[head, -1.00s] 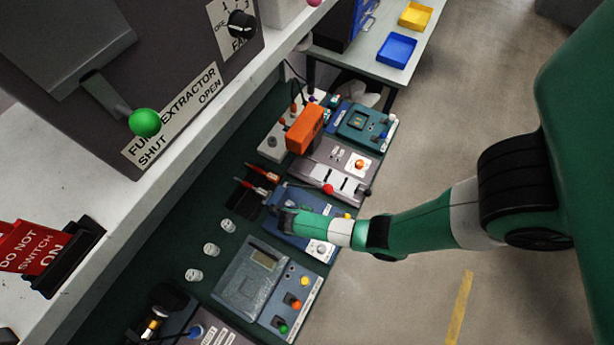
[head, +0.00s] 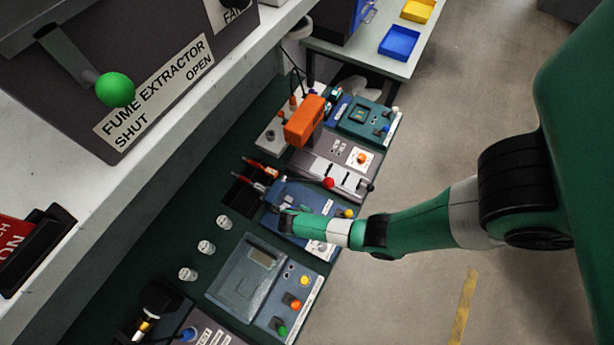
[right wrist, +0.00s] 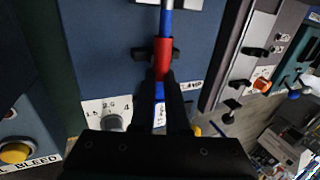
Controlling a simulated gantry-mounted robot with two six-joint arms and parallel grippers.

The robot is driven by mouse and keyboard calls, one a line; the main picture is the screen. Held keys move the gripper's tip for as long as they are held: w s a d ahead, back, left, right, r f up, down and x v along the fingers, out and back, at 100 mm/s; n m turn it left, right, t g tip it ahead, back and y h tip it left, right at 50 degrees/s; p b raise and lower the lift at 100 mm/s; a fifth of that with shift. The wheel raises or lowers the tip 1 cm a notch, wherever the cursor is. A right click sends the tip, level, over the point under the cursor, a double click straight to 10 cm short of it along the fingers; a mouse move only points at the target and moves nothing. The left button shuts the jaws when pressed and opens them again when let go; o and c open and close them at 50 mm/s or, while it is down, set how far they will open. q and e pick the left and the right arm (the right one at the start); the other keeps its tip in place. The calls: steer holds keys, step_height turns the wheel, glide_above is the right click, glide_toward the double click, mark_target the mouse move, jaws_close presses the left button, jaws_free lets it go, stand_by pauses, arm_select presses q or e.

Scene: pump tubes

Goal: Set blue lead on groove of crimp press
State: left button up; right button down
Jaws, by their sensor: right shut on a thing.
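My right gripper (right wrist: 163,100) is shut on the blue lead (right wrist: 166,22), seen as a thin blue line with a red sleeve (right wrist: 162,58). The lead runs up and down the picture between the fingers. The blue crimp press (right wrist: 100,45), with a size dial (right wrist: 113,122), lies beneath it. Two small black blocks (right wrist: 140,54) flank the red sleeve; I cannot tell whether the lead rests in the groove between them or hangs above it. In the head view my right gripper (head: 287,216) is over the crimp press (head: 325,211). My left gripper is not in view.
A grey-blue unit (head: 240,280) with coloured buttons stands nearer, and a grey unit with a red knob (head: 328,183) stands beyond. A black rack (head: 240,190) holds red-tipped leads. White jars (head: 206,247) stand at left. The shelf with the fume extractor (head: 150,110) overhangs the left side.

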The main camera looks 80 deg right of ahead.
stand_by(0.4)
steer(key=c, duration=0.8)
jaws_free()
steer(key=shift+c, duration=0.2)
steer(key=p+v, duration=0.4)
steer(key=v, duration=0.7)
steer(key=shift+r, duration=0.3)
steer(key=shift+r, duration=0.1)
